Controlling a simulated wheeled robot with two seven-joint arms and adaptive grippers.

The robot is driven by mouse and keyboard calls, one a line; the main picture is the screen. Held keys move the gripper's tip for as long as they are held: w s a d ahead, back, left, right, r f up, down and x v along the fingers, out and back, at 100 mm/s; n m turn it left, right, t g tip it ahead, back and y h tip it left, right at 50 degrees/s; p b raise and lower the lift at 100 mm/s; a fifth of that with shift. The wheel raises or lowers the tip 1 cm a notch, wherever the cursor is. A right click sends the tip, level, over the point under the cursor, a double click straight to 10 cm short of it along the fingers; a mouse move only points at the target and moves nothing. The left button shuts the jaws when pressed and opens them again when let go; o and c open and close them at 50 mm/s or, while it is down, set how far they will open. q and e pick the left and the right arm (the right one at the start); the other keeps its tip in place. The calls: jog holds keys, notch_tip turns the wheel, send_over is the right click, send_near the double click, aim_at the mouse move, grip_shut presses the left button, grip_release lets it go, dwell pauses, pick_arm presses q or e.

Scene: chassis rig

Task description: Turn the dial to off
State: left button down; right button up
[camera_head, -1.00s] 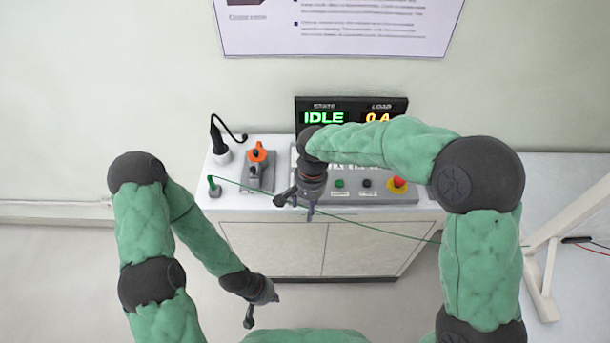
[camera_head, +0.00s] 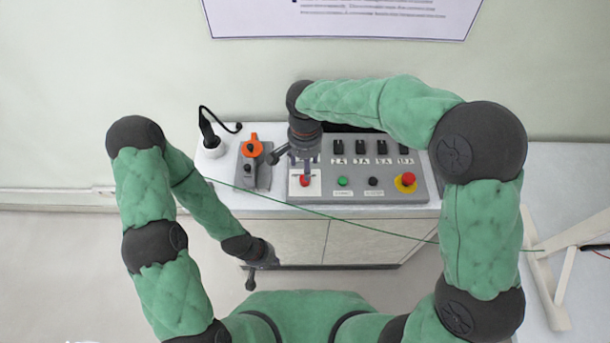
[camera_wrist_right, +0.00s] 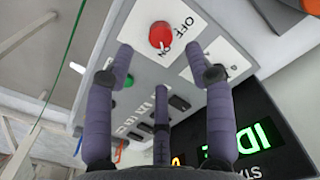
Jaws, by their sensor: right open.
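The red dial (camera_head: 305,180) sits on a white plate at the left end of the grey control panel (camera_head: 360,188). In the right wrist view the red dial (camera_wrist_right: 160,35) has the words OFF and ON beside it; its exact setting is too small to tell. My right gripper (camera_head: 304,166) points down over the dial's plate. In its wrist view its fingers (camera_wrist_right: 164,68) are spread and empty, with the dial beyond the tips, apart from them. My left gripper (camera_head: 262,258) hangs low in front of the cabinet, apart from the panel; its fingers are too small to read.
An orange rotary handle (camera_head: 252,147) stands left of the panel, near a black plug (camera_head: 210,140). A red mushroom button (camera_head: 407,179), green button (camera_head: 342,182) and black button (camera_head: 373,182) are right of the dial. A green cable crosses the front.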

notch_tip(320, 180, down, 7)
jog(key=shift+f+b, duration=0.15)
jog(key=shift+b, duration=0.6)
grip_shut()
